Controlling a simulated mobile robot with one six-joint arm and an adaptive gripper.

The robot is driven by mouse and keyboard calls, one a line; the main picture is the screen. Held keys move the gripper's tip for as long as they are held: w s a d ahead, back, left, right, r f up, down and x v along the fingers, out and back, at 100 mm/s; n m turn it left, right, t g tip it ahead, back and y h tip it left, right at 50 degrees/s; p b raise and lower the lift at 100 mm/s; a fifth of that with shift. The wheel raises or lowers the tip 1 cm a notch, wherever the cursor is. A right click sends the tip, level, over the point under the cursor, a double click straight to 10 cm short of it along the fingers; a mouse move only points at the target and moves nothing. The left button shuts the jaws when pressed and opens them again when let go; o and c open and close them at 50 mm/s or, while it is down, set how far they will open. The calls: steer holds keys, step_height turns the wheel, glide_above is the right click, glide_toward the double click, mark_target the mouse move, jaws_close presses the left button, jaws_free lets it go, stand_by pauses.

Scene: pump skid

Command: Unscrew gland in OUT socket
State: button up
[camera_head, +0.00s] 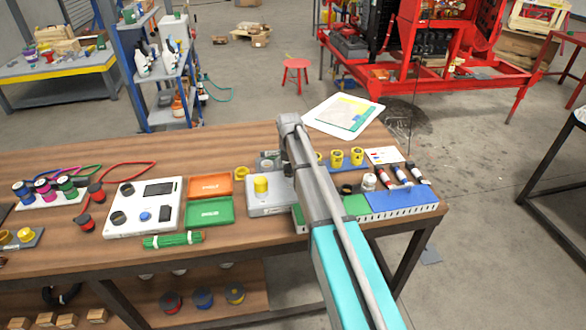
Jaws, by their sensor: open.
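A grey box (268,207) stands on the workbench right of the coloured trays. A yellow cylindrical fitting (261,185) stands upright on its top. A gland is too small to make out for certain, and no OUT label can be read. My arm crosses the picture from the bottom right and ends above the back right of the box. My gripper (286,166) hangs down there, right of the yellow fitting and apart from it in the picture. It is open. Its fingertips are small and partly merge with the dark parts behind, and my arm hides the right side of the box.
An orange tray (210,186) and a green tray (209,212) lie left of the box. A white panel (146,208) is further left. Several yellow fittings (357,157) and a blue-green rack (400,198) stand to the right. Bare wood lies behind the trays.

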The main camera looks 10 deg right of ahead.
steer(key=shift+m, duration=2.2)
steer(key=shift+m, duration=2.3)
steer(key=c, duration=1.1)
steer(key=shift+n, duration=2.3)
